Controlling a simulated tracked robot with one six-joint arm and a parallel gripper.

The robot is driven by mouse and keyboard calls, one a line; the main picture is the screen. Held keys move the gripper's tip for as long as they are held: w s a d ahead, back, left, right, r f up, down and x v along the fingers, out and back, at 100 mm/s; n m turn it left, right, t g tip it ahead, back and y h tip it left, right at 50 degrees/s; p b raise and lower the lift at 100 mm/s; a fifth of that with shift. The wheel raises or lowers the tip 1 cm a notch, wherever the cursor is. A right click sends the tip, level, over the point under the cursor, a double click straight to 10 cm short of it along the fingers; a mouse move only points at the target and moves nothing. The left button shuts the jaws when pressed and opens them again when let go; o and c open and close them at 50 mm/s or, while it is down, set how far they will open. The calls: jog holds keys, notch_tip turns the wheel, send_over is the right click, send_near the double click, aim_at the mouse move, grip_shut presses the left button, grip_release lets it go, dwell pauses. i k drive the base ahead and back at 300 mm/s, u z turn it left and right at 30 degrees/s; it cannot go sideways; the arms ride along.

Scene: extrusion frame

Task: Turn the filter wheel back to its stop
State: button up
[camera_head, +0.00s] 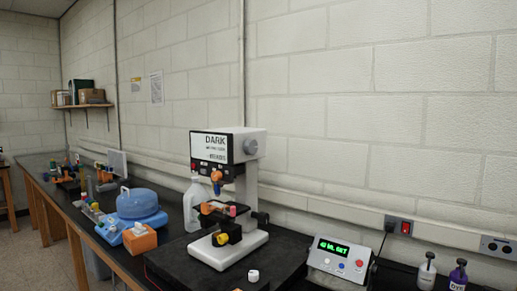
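A white bench instrument (240,190) stands on a black board, with a sign on its head reading "DARK" and smaller text. A round grey knob (250,147) is on the right side of the head. Small orange and blue parts (216,177) hang under the head, and orange, red and yellow parts sit lower at the stage (212,208). I cannot tell which of these parts is the filter wheel or how far it is turned. My gripper is not in view.
A control box (340,262) with a green display stands right of the instrument. A small white-capped item (253,276) is on the board in front. Two bottles (426,272) stand far right. A white jug (194,203), orange tissue box (140,239) and blue round device (138,204) are left.

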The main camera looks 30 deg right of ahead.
aim_at(250, 146)
jog(key=i, duration=0.85)
jog(key=u, duration=0.05)
